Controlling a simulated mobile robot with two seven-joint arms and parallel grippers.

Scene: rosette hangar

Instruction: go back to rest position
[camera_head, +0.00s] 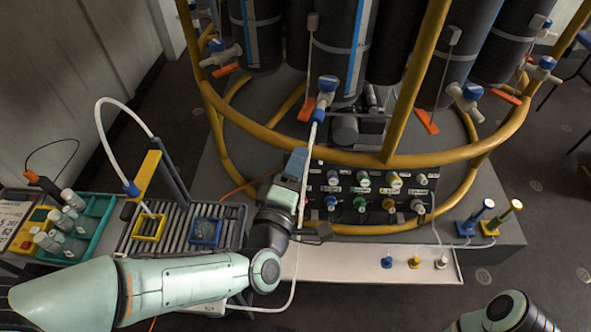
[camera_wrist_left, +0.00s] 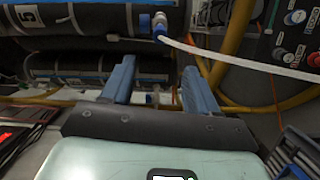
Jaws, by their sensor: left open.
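My left arm comes in from the left across the front of the rosette base. My left gripper (camera_head: 296,165) is raised just left of the connector panel. It also shows in the left wrist view (camera_wrist_left: 157,82), with its two blue-grey fingers well apart and nothing seen between them. A white hose (camera_head: 308,160) hangs from a blue-collared valve (camera_head: 326,84) and passes close to the gripper in the head view; I cannot tell whether they touch. In the wrist view the hose (camera_wrist_left: 240,62) runs off to the right, beyond the fingers. Only part of my right arm shows at the lower right.
Yellow tube railing (camera_head: 345,158) rings the black cylinders (camera_head: 340,45). The connector panel (camera_head: 372,195) is right of the gripper. A slatted tray (camera_head: 176,238) and a teal bin (camera_head: 102,207) lie at left. A white shelf (camera_head: 340,262) is in front. Open floor shows at right.

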